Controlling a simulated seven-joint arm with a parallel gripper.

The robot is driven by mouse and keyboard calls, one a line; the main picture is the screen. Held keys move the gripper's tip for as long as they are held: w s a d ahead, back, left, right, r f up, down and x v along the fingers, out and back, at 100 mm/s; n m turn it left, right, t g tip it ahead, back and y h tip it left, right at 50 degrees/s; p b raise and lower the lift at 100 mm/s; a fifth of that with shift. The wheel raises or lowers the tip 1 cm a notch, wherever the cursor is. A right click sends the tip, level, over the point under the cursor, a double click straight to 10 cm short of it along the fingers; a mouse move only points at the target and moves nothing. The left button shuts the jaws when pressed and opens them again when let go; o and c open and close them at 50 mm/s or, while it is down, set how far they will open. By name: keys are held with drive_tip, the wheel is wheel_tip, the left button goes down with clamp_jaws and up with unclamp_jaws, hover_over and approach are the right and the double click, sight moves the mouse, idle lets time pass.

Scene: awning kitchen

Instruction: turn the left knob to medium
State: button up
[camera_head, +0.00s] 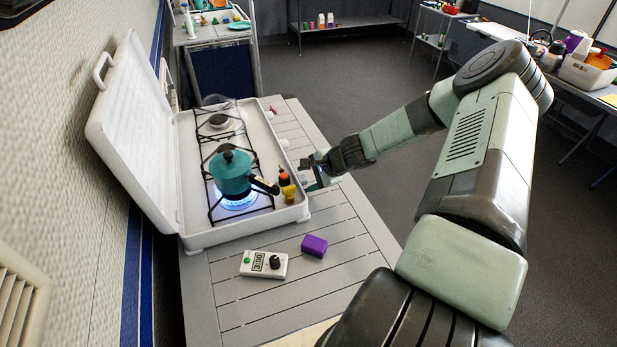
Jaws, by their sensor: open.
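A white camping stove (188,236) with its lid up stands on a slatted table. The stove's front edge faces right; small knob-like parts there are too small to read, and the left knob's setting cannot be told. My gripper (312,172) is open beside this edge, close to the nearer end. Whether it touches a knob cannot be told. Small orange and yellow items (285,182) stand at the stove's near right corner, just left of the gripper.
A white timer (264,264) reading about 3:00 and a purple block (314,245) lie on the table (345,235) in front of the stove. A wall is close on the left. Open floor lies right of the table.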

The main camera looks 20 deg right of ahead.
drive_tip(key=v, duration=1)
drive_tip(key=shift+s+r, duration=0.15)
drive_tip(key=shift+d, duration=0.1)
drive_tip(key=s+a+r+n+g+h, duration=0.1)
drive_tip(key=s+a+r+n, duration=0.3)
drive_tip(key=r, duration=0.5)
drive_tip(key=s+a+r+n+h, duration=0.2)
drive_tip(key=s+a+r+n, duration=0.15)
drive_tip(key=a+r, duration=0.4)
drive_tip(key=s+a+r+n+g+h, duration=0.15)
drive_tip(key=a+r+n, duration=0.3)
drive_tip(key=r, duration=0.55)
drive_tip(key=s+a+r+n+t, duration=0.2)
drive_tip(key=s+r+n, duration=0.1)
drive_tip(key=s+r, duration=0.65)
drive_tip(key=s+d+f+n, duration=0.1)
drive_tip(key=s+f, duration=0.1)
drive_tip(key=s, duration=0.6)
drive_tip(key=shift+s+d+f+n, duration=0.15)
drive_tip(key=shift+d+f+n, duration=0.05)
drive_tip(key=shift+n, duration=0.1)
drive_tip(key=shift+o, duration=0.2)
drive_tip(key=shift+g, duration=0.25)
